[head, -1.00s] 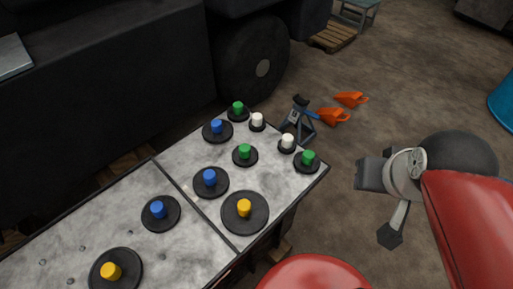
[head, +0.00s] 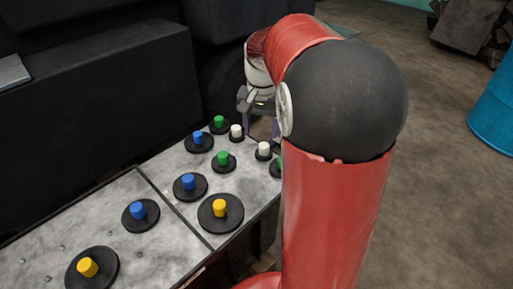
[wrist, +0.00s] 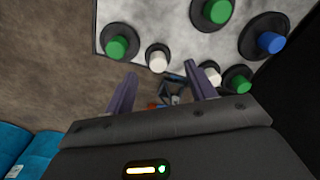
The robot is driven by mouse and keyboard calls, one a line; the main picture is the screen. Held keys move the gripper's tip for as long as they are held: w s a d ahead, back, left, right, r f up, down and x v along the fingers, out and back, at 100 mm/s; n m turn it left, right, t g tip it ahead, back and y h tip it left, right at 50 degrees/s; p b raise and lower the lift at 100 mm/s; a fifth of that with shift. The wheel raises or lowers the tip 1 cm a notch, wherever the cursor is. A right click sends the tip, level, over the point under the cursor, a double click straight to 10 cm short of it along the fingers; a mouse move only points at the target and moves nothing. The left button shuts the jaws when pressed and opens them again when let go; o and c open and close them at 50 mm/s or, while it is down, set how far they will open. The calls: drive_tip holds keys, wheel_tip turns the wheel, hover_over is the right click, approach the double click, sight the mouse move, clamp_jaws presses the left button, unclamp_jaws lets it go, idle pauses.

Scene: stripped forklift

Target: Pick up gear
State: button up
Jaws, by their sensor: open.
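The gears are black discs with coloured knobs on a grey metal plate (head: 245,185). Yellow (head: 219,209), blue (head: 188,183) and green (head: 223,160) gears lie nearer. Two small white-knobbed gears (head: 264,150) (head: 236,132) and a green gear (head: 219,123) sit toward the far end. Another green gear is mostly hidden behind my arm, but shows in the wrist view (wrist: 115,46). My gripper (head: 260,127) is open and empty at the plate's far right edge. In the wrist view its fingertips (wrist: 163,73) point near the white gears (wrist: 158,60) (wrist: 212,75); none is held.
A dark forklift body (head: 95,100) stands along the plate's left side. A blue barrel (head: 493,115) stands at the right. The brown floor (head: 435,180) at right is open.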

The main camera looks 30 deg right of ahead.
sight(264, 145)
drive_tip(key=shift+w+d+f+m, duration=0.3)
drive_tip(key=shift+w+d+f, duration=0.35)
drive_tip(key=shift+d+f, duration=0.15)
wheel_tip(264, 145, down, 8)
drive_tip(key=shift+d+r+b, duration=0.1)
drive_tip(key=shift+r+b, duration=0.05)
drive_tip(key=shift+b, duration=0.55)
drive_tip(key=c, duration=0.6)
drive_tip(key=shift+c, duration=0.4)
drive_tip(key=shift+r, duration=0.2)
